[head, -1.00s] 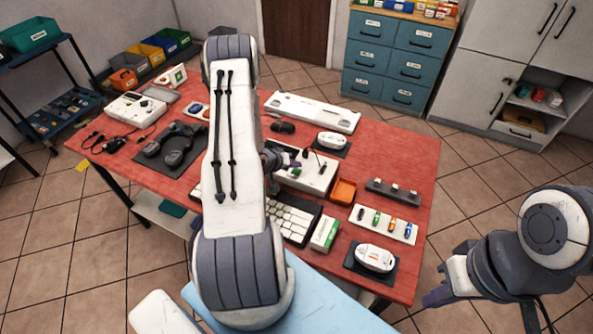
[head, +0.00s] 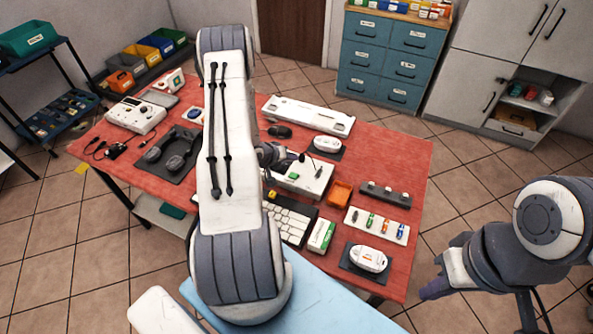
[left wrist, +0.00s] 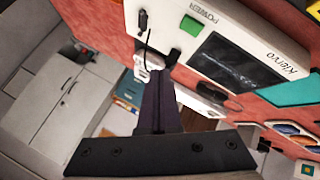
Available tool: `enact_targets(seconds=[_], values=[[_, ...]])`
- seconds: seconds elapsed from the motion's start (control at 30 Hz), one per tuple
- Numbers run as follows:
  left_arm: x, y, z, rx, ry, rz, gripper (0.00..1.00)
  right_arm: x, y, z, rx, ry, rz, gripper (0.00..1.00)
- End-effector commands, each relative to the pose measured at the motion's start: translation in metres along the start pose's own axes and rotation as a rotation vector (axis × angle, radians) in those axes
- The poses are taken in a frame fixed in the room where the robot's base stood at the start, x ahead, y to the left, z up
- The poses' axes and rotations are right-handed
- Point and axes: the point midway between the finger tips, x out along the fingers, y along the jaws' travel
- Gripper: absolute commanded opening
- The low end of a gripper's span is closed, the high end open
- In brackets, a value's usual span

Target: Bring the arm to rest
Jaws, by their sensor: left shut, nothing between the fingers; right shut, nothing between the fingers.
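My left arm crosses the middle of the head view. Its gripper (head: 279,158) hangs over the red table (head: 390,150), partly hidden by the arm. In the left wrist view its dark fingers (left wrist: 158,92) are together and empty, pointing toward a white box (left wrist: 225,30) with a green button marked POWER and a dark screen. The white box (head: 312,180) also shows in the head view, beside the gripper. A thin black cable (left wrist: 147,45) appears at the fingertips; I cannot tell whether it touches them. My right gripper (head: 432,290) is shut and empty, off the table's right side.
The table holds a keyboard (head: 290,218), an orange tray (head: 341,193), headphones (head: 170,150) and a white strip with several coloured pieces (head: 377,225). Dark cables (head: 110,150) lie at the left. Floor is open right of the table.

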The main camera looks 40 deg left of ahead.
Motion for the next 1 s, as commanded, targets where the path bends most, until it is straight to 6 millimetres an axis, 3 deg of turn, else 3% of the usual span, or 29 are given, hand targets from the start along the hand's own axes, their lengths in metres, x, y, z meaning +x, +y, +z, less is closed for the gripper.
enact_targets(seconds=[0.27, 0.37, 0.47, 0.57, 0.67, 0.8, 0.9, 1.0], values=[[0.000, 0.000, 0.000, 0.000, 0.000, 0.000, 0.00, 0.000, 0.000, 0.000, -0.003, 0.000, 0.000, 0.00], [0.002, 0.012, -0.003, 0.040, -0.013, -0.015, 0.00, 0.003, 0.000, 0.000, -0.005, 0.000, 0.000, 0.00], [0.004, 0.045, -0.007, 0.147, -0.050, -0.059, 0.00, 0.009, 0.001, 0.001, -0.004, 0.000, 0.000, 0.00], [-0.001, 0.098, -0.005, 0.299, -0.106, -0.119, 0.00, 0.018, 0.001, 0.001, -0.004, 0.000, 0.000, 0.00], [-0.018, 0.155, 0.011, 0.448, -0.169, -0.173, 0.00, 0.027, 0.002, 0.002, -0.003, 0.000, 0.000, 0.00], [-0.060, 0.227, 0.056, 0.634, -0.270, -0.212, 0.00, 0.038, 0.003, 0.002, -0.002, 0.000, 0.000, 0.00], [-0.102, 0.265, 0.101, 0.755, -0.357, -0.211, 0.00, 0.046, 0.003, 0.003, -0.002, 0.000, 0.000, 0.00], [-0.151, 0.290, 0.152, 0.875, -0.460, -0.186, 0.00, 0.055, 0.004, 0.003, -0.002, 0.000, 0.000, 0.00]])
